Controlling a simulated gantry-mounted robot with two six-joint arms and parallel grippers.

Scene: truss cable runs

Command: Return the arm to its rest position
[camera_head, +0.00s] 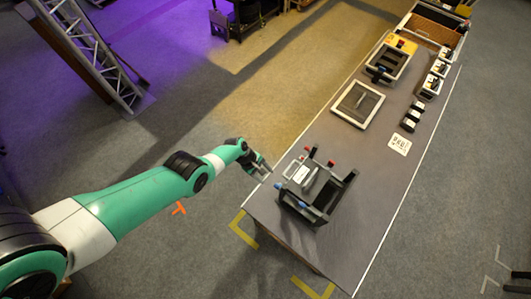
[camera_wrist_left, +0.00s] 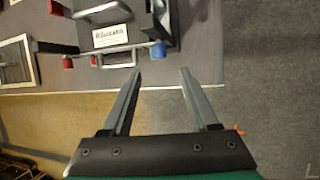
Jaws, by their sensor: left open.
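My left arm reaches in from the left in the head view. Its gripper (camera_head: 261,170) hangs just off the near left edge of the table. In the left wrist view the two fingers of my left gripper (camera_wrist_left: 158,82) are apart with nothing between them. Past the fingertips lies the table edge and a black fixture (camera_wrist_left: 112,58) with a white label plate. The same fixture (camera_head: 322,205) shows on the near end of the table in the head view, with red and blue parts. The gripper is apart from it. My right gripper is not in view.
The long grey table (camera_head: 345,235) also carries a framed panel (camera_head: 358,104), a yellow-cornered fixture (camera_head: 390,62), a white printed card (camera_head: 399,144) and several small parts along its right side. A metal truss (camera_head: 95,50) stands at upper left. Floor left of the table is mostly clear.

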